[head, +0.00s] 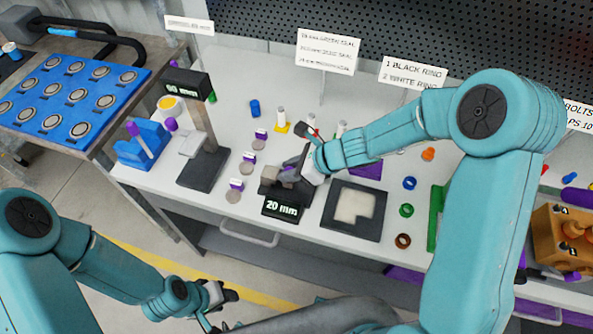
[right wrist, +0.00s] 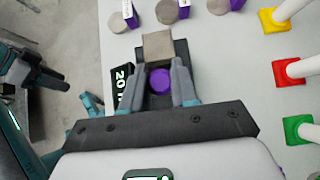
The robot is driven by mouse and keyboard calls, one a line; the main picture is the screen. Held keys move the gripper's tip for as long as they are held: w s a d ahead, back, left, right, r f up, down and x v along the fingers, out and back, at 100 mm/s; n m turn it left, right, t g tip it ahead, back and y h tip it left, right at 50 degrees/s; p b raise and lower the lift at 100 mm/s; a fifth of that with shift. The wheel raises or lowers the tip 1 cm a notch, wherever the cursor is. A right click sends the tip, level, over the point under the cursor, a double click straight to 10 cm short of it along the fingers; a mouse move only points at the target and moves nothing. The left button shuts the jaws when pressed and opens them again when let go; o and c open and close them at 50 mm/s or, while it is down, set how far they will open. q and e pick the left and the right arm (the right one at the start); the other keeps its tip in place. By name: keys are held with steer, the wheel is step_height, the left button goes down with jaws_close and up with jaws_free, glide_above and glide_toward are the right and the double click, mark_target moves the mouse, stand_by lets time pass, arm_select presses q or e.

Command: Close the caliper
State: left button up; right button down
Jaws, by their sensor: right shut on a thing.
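The caliper (head: 268,188) stands on the white table, with a dark base and a "20 mm" display (head: 281,208) at its front. My right gripper (head: 295,172) is down at the caliper and hides part of it. In the right wrist view its two fingers (right wrist: 159,72) are shut on the caliper's movable part, beside a grey-tan block (right wrist: 158,46). A purple round piece (right wrist: 160,81) shows between the fingers. Any gap between the caliper's jaws is hard to see. My left gripper (head: 222,296) hangs low in front of the table, away from the caliper; its fingers are too small to judge.
A taller gauge with a "50 mm" display (head: 187,83) stands left of the caliper. Small discs with purple labels (head: 248,157) lie between them. A dark square tray (head: 357,208) is close on the right. Coloured rings (head: 409,183) lie beyond it.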

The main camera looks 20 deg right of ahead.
steer(key=shift+s+d+f, duration=0.1)
steer(key=shift+d, duration=0.05)
steer(key=c, duration=0.9)
jaws_free()
steer(key=shift+s+d, duration=0.1)
steer(key=shift+o, duration=0.2)
steer(key=p+v, duration=0.3)
steer(key=v, duration=1.3)
